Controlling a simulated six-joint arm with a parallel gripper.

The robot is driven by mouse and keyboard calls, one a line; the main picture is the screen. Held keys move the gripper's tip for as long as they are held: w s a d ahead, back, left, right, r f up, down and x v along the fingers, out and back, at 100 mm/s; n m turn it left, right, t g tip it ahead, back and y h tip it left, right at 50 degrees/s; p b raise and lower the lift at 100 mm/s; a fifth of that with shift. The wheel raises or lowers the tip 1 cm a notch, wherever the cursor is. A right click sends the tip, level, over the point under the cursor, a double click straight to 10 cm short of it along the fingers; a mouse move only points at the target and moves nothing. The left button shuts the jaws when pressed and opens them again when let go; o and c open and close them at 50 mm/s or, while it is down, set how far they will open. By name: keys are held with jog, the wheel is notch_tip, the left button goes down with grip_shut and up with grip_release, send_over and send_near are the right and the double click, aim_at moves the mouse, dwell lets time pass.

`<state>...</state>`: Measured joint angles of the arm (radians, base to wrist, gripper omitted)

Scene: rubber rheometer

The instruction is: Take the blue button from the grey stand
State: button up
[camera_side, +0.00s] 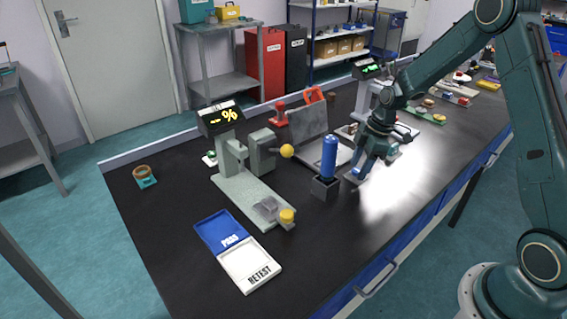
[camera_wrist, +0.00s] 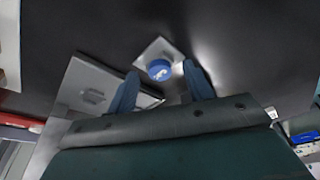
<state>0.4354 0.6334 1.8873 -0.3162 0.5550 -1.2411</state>
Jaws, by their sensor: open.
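The only upright blue thing at a grey stand is a tall cylinder, which I take as the blue button (camera_side: 329,155). It stands in a small, dark grey block, the grey stand (camera_side: 324,189). My gripper (camera_side: 360,172) is open, low over the bench and just right of it in the side view. In the wrist view, a round blue top (camera_wrist: 159,69) shows on a light square base (camera_wrist: 150,48), just beyond and between my spread blue fingers (camera_wrist: 160,82). It seems to be the same thing, seen end on. Nothing shows between the fingers' grip.
A testing device (camera_side: 250,190) with a lit display and yellow knobs stands left. A blue-and-white tray (camera_side: 247,265) lies in front of it. A slanted grey panel (camera_side: 308,130) stands behind the stand. A flat grey plate (camera_wrist: 82,78) lies close beside it. The bench front is clear.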

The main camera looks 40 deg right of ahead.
aim_at(359, 170)
dwell(0.3)
jog(key=c, duration=1)
jog(key=shift+c, duration=0.2)
jog(key=shift+r, duration=0.1)
notch_tip(359, 170, up, 20)
dwell(0.5)
